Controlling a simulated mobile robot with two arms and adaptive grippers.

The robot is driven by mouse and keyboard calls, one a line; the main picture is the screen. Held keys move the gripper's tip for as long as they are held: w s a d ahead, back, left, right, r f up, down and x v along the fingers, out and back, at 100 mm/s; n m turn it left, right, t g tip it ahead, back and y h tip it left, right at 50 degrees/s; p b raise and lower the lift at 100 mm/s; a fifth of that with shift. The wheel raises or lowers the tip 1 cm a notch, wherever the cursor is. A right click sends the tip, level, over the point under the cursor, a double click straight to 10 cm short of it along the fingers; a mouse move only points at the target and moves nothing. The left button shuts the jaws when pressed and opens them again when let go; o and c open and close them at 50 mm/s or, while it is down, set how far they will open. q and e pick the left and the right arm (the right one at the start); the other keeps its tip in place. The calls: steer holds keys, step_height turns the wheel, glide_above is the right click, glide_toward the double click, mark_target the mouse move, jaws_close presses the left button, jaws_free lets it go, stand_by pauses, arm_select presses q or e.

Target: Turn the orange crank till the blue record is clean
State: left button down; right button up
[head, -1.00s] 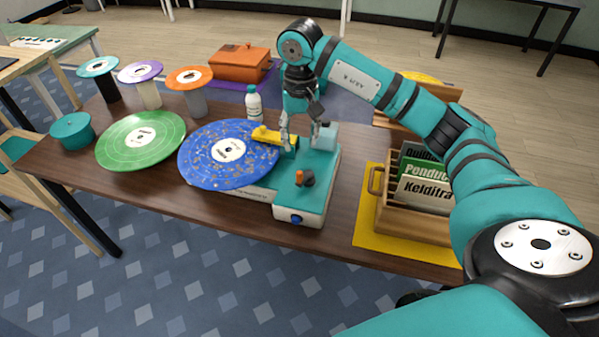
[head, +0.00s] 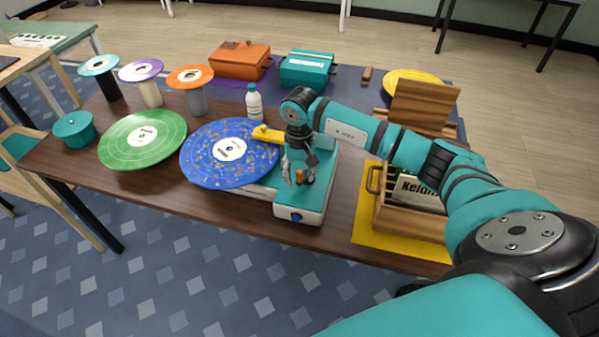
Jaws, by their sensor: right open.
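The blue record (head: 212,160) lies flat on the cleaning machine, with light specks scattered over its surface. A yellow arm (head: 266,134) reaches over the record's right edge. The machine's white and teal base (head: 290,207) stands on the table, with a blue knob on its front. The orange crank (head: 300,174) is on the machine's top and is partly hidden by my right gripper. My right gripper (head: 299,178) points down with its open fingers at the crank; I cannot tell whether they touch it. My left gripper is not in view.
A green record (head: 142,139) lies left of the blue one. Small discs on stands and a teal canister (head: 74,129) are at the left. A white bottle (head: 254,103) stands behind the machine. A wooden record crate (head: 408,223) is at the right, on a yellow mat (head: 366,228).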

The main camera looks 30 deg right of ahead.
jaws_close()
